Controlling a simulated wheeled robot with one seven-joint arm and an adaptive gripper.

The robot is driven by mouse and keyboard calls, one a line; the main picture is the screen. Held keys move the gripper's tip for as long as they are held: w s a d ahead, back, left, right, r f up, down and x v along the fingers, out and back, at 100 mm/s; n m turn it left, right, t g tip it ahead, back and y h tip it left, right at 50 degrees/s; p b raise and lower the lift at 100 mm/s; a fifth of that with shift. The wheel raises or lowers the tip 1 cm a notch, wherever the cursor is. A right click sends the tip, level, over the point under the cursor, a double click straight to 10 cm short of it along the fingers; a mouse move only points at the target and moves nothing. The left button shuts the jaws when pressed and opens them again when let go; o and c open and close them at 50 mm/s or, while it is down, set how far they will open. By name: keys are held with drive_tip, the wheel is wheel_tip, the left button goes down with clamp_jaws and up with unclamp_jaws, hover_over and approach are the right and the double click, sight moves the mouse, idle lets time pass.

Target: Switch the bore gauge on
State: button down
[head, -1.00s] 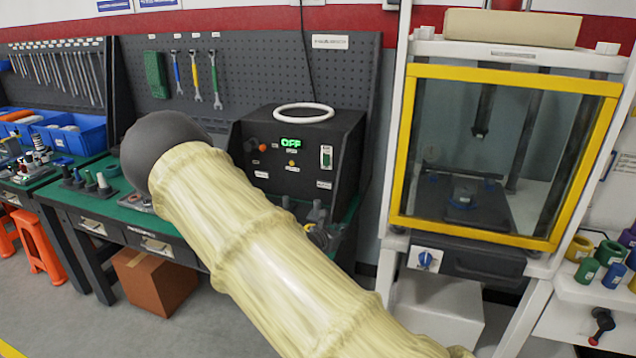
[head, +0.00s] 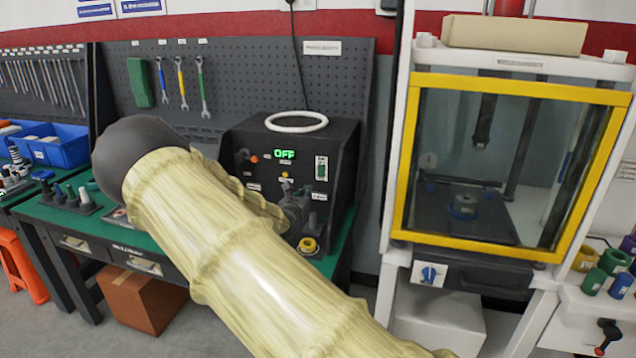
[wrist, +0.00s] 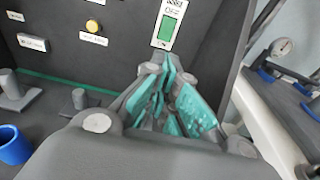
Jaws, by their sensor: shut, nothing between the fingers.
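A black instrument box (head: 338,205), which appears to be the bore gauge, stands on the green bench. Its display (head: 285,154) reads OFF in green. The front also has an orange-tipped knob or lever (head: 251,157), a yellow button (head: 285,175) and a white-framed green switch plate (head: 321,168). In the wrist view the switch plate (wrist: 171,24) lies just beyond the fingertips, and the yellow button (wrist: 93,26) is to their left. My gripper (head: 294,203) is in front of the box's lower face, shut and empty, with teal finger pads. Whether it touches the panel is unclear.
A white ring (head: 297,121) lies on top of the box. A yellow ring part (head: 308,246) and grey pegs stand on the bench near my gripper. A blue cup (wrist: 12,147) is at the wrist view's left. A yellow-framed test cabinet (head: 402,170) stands to the right.

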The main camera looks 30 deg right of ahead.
drive_tip(key=p, duration=0.4)
approach(321, 171)
drive_tip(key=w+d+f, duration=0.4)
drive_tip(key=shift+w+d, duration=0.25)
drive_tip(key=shift+d, duration=0.3)
